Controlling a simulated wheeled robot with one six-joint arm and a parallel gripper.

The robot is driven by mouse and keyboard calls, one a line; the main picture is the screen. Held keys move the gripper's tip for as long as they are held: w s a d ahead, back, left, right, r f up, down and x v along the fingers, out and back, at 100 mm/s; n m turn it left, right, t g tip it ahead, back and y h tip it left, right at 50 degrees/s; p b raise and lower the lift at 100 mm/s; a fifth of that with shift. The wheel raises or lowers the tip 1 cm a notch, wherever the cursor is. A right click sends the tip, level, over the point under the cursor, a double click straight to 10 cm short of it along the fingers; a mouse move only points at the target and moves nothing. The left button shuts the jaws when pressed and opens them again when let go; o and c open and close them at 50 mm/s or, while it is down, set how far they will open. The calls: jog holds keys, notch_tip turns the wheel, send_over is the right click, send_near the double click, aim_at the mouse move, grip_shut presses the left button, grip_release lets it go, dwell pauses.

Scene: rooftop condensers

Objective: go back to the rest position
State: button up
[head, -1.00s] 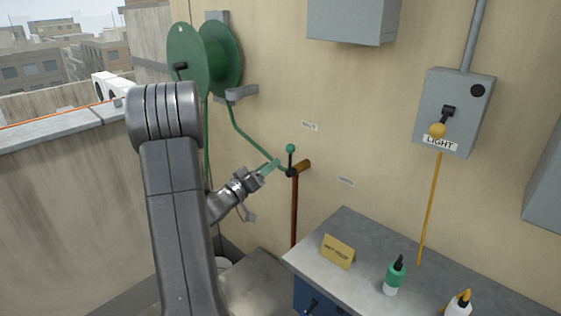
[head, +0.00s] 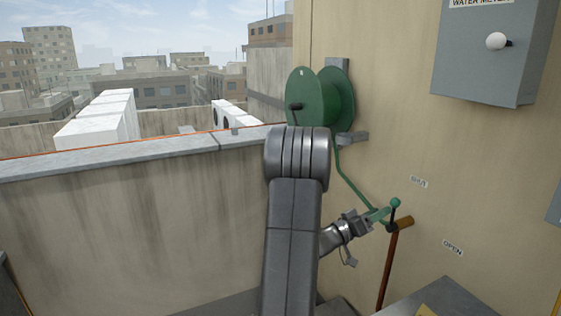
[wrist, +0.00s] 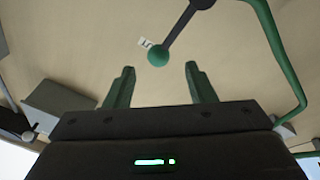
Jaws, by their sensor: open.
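My gripper (head: 384,212) is open at the wall tap, its green fingers close beside the green ball (head: 395,202) on the end of the tap's dark lever. The lever stands upright on the brown pipe (head: 388,268). In the wrist view the ball (wrist: 158,56) appears just beyond the fingertips of my gripper (wrist: 160,75), between their lines; nothing is held. Whether a finger touches the ball I cannot tell.
A green hose reel (head: 330,98) hangs on the wall behind my arm, its green hose (head: 352,188) running down toward the tap. A grey water meter box (head: 495,55) is at upper right. A grey bench top (head: 445,300) is at lower right. A concrete parapet (head: 120,220) runs left.

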aim_at(398, 206)
jog(key=p+x, duration=0.1)
jog(key=x, duration=0.7)
jog(key=shift+w+d+r+p, duration=0.1)
jog(key=shift+d+r+p, duration=0.1)
jog(key=shift+d+p, duration=0.15)
jog(key=b+v, duration=0.4)
jog(key=v, duration=1)
jog(key=p+x, duration=0.4)
jog(key=x, duration=1)
jog(key=shift+a, duration=0.1)
jog(key=shift+d+f+m, duration=0.15)
jog(key=shift+d+m, duration=0.1)
jog(key=shift+m, duration=0.05)
jog(key=shift+s+d+m+g+b, duration=0.2)
jog(key=shift+s+m+g+b, duration=0.45)
jog(key=shift+m, duration=0.45)
jog(key=shift+s+t, duration=0.1)
jog(key=shift+t, duration=0.25)
